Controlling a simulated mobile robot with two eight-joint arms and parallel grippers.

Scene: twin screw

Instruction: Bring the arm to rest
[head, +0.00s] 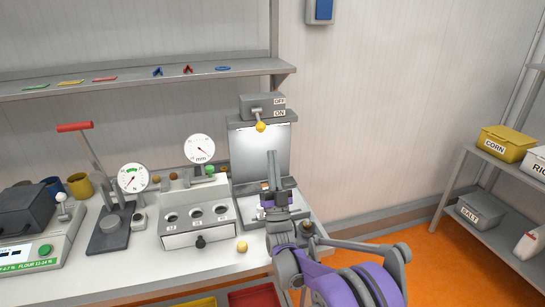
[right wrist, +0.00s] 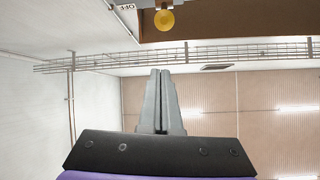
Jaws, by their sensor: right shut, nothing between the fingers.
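My right arm, purple and grey, comes in from the bottom right of the head view. Its right gripper (head: 271,154) points upward in front of the bright panel of a grey machine (head: 242,160). The fingers are shut together with nothing between them; they also show shut in the right wrist view (right wrist: 160,74). A lever with a yellow knob (head: 260,127) hangs from the grey switch box (head: 262,105) above, its knob below the ON label. The knob (right wrist: 165,20) is beyond the fingertips in the right wrist view, apart from them. My left gripper is not in view.
A three-hole block (head: 198,220), a dial gauge (head: 200,148) and a red-handled press (head: 108,228) stand on the bench left of my arm. A wall shelf (head: 150,83) runs above. Shelving with bins (head: 510,143) stands right, beyond open orange floor (head: 440,270).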

